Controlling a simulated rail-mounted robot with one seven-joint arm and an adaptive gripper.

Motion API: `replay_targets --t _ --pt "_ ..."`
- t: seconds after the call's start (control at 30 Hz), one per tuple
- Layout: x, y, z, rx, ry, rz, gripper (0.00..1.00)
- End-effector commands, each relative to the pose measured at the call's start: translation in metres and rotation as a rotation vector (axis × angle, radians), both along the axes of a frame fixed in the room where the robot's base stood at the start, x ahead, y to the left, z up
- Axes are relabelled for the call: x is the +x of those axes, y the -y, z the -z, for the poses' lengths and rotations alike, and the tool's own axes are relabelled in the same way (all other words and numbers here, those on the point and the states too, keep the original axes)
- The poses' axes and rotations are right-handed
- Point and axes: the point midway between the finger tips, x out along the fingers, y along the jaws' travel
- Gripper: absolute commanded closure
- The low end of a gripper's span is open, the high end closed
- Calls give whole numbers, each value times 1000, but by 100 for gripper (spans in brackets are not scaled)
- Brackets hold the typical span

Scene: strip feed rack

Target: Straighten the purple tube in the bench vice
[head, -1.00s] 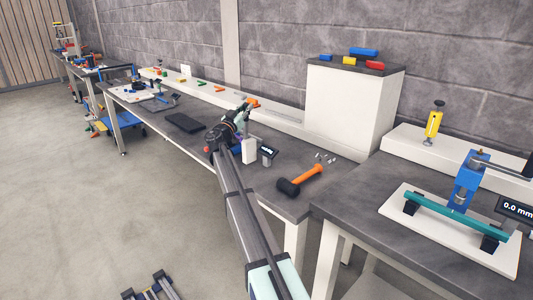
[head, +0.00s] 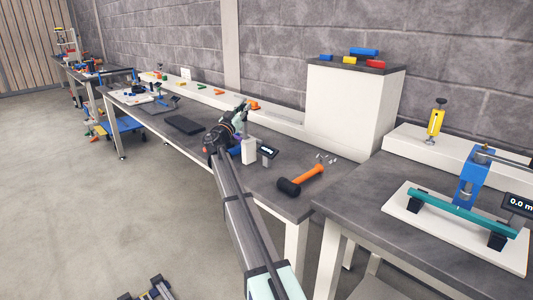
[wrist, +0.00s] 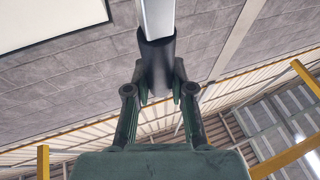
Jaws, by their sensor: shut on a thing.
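My gripper (head: 243,109) is over the middle bench, seen small and partly hidden by my own arm in the head view. In the wrist view my gripper (wrist: 160,92) is shut on a dark round grip (wrist: 157,58) on a pale straight bar (wrist: 158,16), which runs up out of the picture. I cannot tell what the bar belongs to. The bench vice cannot be made out either; my arm covers part of that bench.
A white block (head: 249,151) and a small display (head: 267,152) stand beside my arm. An orange-handled hammer (head: 303,181) lies nearer on the bench. At the right, a teal tube (head: 456,214) rests on black supports under a blue press (head: 472,178). The floor at left is mostly clear.

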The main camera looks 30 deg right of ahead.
Motion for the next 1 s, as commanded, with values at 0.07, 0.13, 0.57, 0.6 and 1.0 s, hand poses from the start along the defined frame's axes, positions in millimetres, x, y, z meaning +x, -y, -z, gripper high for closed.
replay_targets --t 0.07,0.13,0.57,0.6,1.0 --pt "1 0 -1 2 -2 0 100" --pt "2 4 -3 22 -7 0 100" --pt "7 21 1 132 -42 0 100" --pt "7 21 1 132 -42 0 100" --pt "6 16 7 101 -32 -1 100"
